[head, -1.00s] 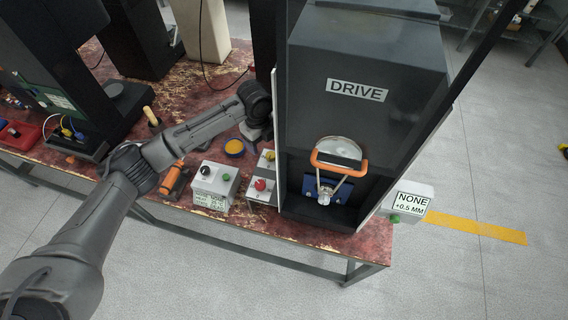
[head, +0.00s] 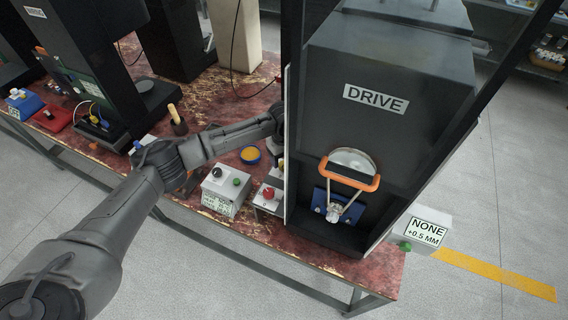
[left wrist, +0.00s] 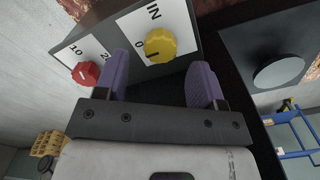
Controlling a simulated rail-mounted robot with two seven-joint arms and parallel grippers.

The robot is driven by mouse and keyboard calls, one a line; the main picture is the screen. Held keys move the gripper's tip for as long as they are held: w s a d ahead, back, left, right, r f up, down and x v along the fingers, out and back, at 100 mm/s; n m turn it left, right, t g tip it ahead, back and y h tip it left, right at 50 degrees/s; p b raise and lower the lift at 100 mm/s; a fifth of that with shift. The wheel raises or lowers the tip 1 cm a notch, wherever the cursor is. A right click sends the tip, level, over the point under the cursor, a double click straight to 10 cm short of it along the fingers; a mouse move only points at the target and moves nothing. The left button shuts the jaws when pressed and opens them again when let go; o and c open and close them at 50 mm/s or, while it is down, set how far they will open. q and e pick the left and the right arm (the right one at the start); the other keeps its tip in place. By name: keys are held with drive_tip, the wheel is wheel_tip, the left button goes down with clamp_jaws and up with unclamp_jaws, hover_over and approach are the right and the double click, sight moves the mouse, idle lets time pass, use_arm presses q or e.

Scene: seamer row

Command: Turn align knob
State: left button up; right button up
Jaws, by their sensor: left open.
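In the left wrist view, a yellow knob (left wrist: 160,44) sits on a grey box (left wrist: 118,42) beside a white label reading IN and 0. A red knob (left wrist: 86,73) is on the same box, near a label with 10. No label reading align is legible. My left gripper (left wrist: 164,82) is open, its purple fingers apart with the yellow knob between and beyond them; I see no contact. In the head view, my left arm reaches to the left side of the DRIVE machine (head: 378,66), whose panel hides the gripper. The red knob (head: 268,193) also shows there. My right gripper is not in view.
An orange-handled part (head: 349,174) sits in the machine.

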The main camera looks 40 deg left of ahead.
sight(284, 164)
use_arm(q)
drive_tip(key=shift+f, duration=1.65)
drive_tip(key=shift+c, duration=0.4)
drive_tip(key=c, duration=0.8)
drive_tip(key=shift+r+n+p, duration=0.25)
drive_tip(key=shift+n+p, duration=0.05)
drive_tip(key=shift+p, duration=0.2)
drive_tip(key=shift+c, duration=0.2)
drive_tip(key=n+p, duration=0.4)
drive_tip(key=p, duration=0.2)
drive_tip(key=shift+r+n, duration=0.1)
drive_tip(key=shift+n, duration=0.2)
drive_tip(key=shift+n+p, duration=1.1)
drive_tip(key=shift+n, duration=0.1)
drive_tip(key=shift+f+n+p, duration=0.2)
drive_tip(key=shift+n+p, duration=0.55)
drive_tip(key=shift+n, duration=0.25)
